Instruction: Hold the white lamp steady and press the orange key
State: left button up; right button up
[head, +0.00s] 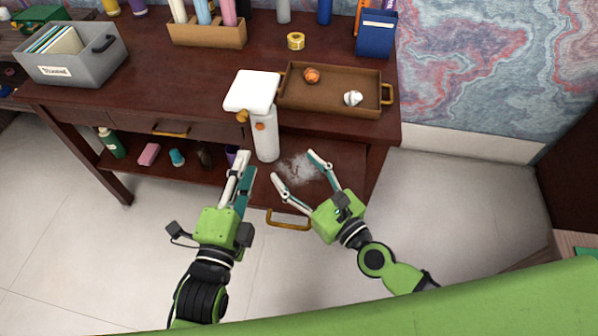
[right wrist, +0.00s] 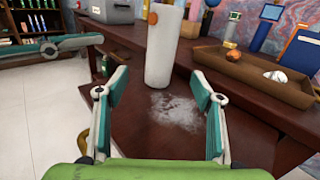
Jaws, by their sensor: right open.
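The white lamp (head: 266,143) stands upright near the desk's front edge, with a square white head (head: 252,90) on top. Its orange key (head: 260,126) is on the upper body; in the right wrist view it shows (right wrist: 152,18) near the top edge. My right gripper (head: 293,165) is open and empty, in front and to the right of the lamp. In the right wrist view the lamp body (right wrist: 164,50) appears beyond the spread fingers. My left gripper (head: 245,164) is in front and left of the lamp, apparently apart from it; its fingers overlap in view, hiding the gap.
A pale powdery patch (head: 300,168) marks the dark wood beside the lamp. A brown tray (head: 335,104) with an orange ball and a small white object lies behind right. A grey file box (head: 85,68) stands far left. A brass drawer handle (head: 288,222) is below.

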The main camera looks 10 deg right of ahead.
aim_at(272, 143)
jog(key=shift+s+f+m, duration=0.1)
jog(key=shift+s+m, duration=0.05)
jog(key=shift+m, duration=0.25)
jog(key=shift+w, duration=0.2)
jog(key=x, duration=1.3)
jog(key=shift+w, duration=0.15)
jog(key=c, duration=1.6)
pick_arm(q)
grip_shut()
jog(key=shift+w, duration=0.1)
